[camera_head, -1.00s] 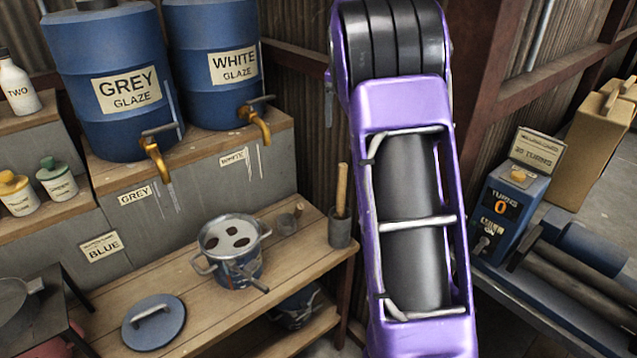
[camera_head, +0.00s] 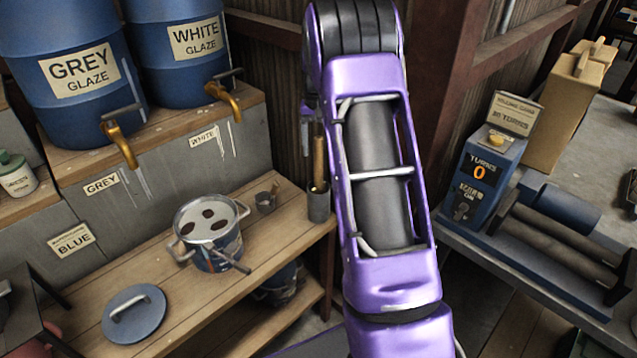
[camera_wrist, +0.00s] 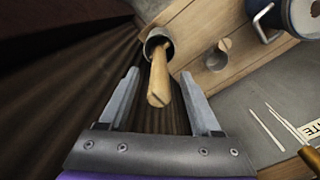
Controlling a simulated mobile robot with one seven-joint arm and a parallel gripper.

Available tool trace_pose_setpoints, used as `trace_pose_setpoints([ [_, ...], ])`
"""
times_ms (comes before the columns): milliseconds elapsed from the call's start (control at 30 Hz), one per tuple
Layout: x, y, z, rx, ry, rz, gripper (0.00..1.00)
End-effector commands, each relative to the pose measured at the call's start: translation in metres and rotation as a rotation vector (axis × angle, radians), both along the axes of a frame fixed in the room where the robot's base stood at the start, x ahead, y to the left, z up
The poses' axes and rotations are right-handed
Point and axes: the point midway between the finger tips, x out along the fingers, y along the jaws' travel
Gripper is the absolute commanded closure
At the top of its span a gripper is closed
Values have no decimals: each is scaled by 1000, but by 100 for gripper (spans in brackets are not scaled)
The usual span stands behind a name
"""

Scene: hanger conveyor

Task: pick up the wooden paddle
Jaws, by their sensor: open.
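The wooden paddle (camera_head: 319,158) stands upright in a dark grey cup (camera_head: 319,204) at the right end of the wooden bench, partly hidden by my purple arm in the head view. In the wrist view the paddle's handle (camera_wrist: 160,80) points toward the camera out of the cup (camera_wrist: 157,42). My gripper (camera_wrist: 160,82) is open, with the handle's end showing between its two fingers.
A blue-and-silver pot (camera_head: 212,232), a small metal cup (camera_head: 266,200) and a blue lid (camera_head: 134,313) are on the bench (camera_head: 180,290). Blue glaze barrels (camera_head: 75,110) stand behind. A blue turns counter (camera_head: 483,178) and rollers are at right.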

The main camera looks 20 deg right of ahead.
Motion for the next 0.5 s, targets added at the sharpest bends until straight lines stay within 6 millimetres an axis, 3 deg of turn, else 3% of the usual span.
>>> trace_pose_setpoints([
  [333, 0, -1, -43, 2, 4, -1, 35],
  [500, 1, -1, -54, 0, 1, 0, 35],
])
